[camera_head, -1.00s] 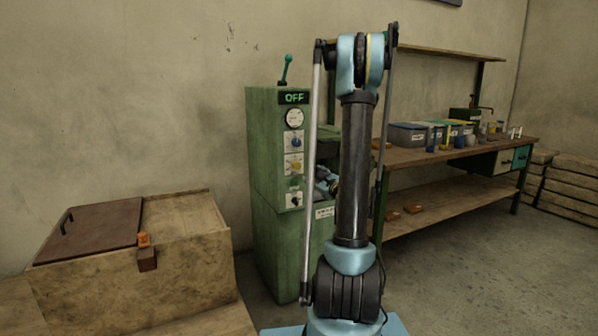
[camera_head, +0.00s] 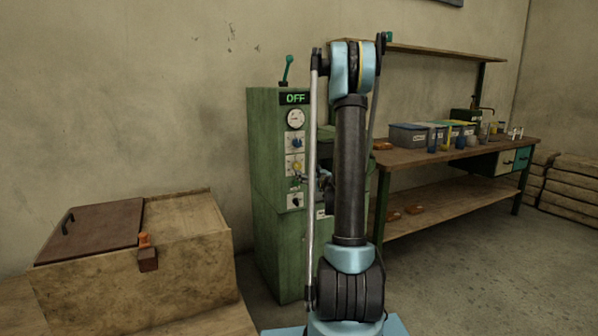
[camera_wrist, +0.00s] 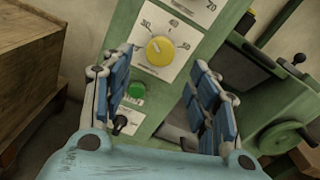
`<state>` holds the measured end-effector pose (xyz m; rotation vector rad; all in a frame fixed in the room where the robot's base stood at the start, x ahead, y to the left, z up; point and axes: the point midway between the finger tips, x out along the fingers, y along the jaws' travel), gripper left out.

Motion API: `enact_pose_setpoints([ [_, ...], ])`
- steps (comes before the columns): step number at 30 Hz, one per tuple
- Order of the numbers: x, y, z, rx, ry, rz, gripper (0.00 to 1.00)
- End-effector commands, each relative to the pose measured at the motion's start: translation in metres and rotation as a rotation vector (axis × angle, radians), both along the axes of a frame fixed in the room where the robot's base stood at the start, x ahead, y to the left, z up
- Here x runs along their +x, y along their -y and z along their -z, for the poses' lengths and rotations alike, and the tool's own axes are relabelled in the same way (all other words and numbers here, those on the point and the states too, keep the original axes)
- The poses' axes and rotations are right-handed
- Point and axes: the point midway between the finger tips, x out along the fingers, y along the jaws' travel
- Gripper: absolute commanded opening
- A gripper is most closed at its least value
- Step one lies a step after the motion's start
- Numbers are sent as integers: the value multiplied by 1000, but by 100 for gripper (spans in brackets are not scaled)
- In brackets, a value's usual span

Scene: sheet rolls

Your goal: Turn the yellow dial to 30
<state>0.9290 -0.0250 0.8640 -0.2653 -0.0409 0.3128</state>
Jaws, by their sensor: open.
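The yellow dial (camera_wrist: 160,50) sits on a white scale plate on the green machine's front panel. In the wrist view it is ahead of my gripper (camera_wrist: 170,95), between and beyond the two fingers. The fingers are open, with nothing between them, and look apart from the dial. Numbers show around the dial, but its exact setting is too small to tell. In the head view the yellow dial (camera_head: 295,168) is in the panel's column, and my gripper (camera_head: 322,184) is mostly hidden behind my arm, just right of the panel.
The green machine (camera_head: 273,240) shows OFF on its display (camera_head: 295,98). A blue dial (camera_head: 295,141) is above the yellow one. A green button (camera_wrist: 137,91) and a black knob (camera_wrist: 124,123) are below it. A wooden chest (camera_head: 190,270) stands at left, a workbench (camera_head: 420,157) at right.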

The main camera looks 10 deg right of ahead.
Motion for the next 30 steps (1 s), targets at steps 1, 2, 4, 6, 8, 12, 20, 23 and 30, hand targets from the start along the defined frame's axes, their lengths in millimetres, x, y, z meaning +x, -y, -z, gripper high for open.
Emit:
enact_pose_setpoints([
  [1, 9, -4, 0, 0, 0, -1, 54],
  [2, 14, -6, 0, 0, 0, -2, 54],
  [4, 26, -9, 0, 0, 0, -2, 54],
  [6, 36, -12, 0, 0, 0, -1, 54],
  [8, 44, -15, 0, 0, 0, -1, 54],
  [12, 58, -19, 0, 0, 0, -1, 54],
  [20, 67, -22, 0, 0, 0, 1, 54],
  [23, 67, -22, 0, 0, 0, 1, 54],
  [30, 66, -22, 0, 0, 0, 0, 20],
])
